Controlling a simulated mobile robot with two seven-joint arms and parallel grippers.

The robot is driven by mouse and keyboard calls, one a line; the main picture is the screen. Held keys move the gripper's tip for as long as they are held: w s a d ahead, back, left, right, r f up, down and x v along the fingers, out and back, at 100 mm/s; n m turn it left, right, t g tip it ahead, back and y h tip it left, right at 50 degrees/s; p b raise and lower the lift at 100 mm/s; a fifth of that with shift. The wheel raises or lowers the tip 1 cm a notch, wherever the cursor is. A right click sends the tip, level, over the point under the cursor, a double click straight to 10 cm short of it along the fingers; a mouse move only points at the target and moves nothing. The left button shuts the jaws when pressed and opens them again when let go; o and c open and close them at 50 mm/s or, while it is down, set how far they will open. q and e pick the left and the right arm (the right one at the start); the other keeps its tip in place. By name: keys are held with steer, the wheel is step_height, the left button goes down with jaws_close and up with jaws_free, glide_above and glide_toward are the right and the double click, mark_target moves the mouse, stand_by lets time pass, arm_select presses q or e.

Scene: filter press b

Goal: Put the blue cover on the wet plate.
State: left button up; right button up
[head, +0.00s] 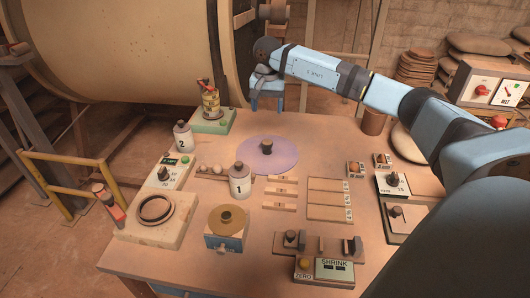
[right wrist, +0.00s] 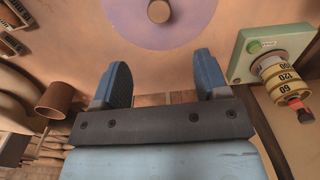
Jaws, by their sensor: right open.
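A flat, pale purple-blue disc (head: 267,165) with a dark knob lies on the table, right of the middle left cluster; I take it for the cover. Its edge and knob also show at the top of the right wrist view (right wrist: 110,12). Which thing is the wet plate I cannot tell; no plate on the table is clearly marked wet. My right gripper (head: 267,102) is over the table's far edge, behind the disc and apart from it. In the right wrist view its two blue fingers (right wrist: 163,82) are wide apart with nothing between them. My left gripper is out of view.
Bottles "2" (head: 183,137) and "1" (head: 240,182) stand left of the disc. A yellow-ringed dial device (head: 210,103) stands close to my right gripper. A ring on a block (head: 154,209), wooden strips (head: 283,193) and a SHRINK display box (head: 334,269) occupy the front.

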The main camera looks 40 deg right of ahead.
glide_above(267, 141)
step_height(267, 141, down, 7)
steer(key=shift+f+b, duration=0.1)
steer(key=shift+b, duration=0.2)
steer(key=shift+s+f, duration=0.1)
steer(key=shift+f, duration=3.25)
steer(key=shift+r, duration=0.1)
steer(key=c, duration=1.2)
step_height(267, 141, up, 20)
steer(key=p, duration=0.1)
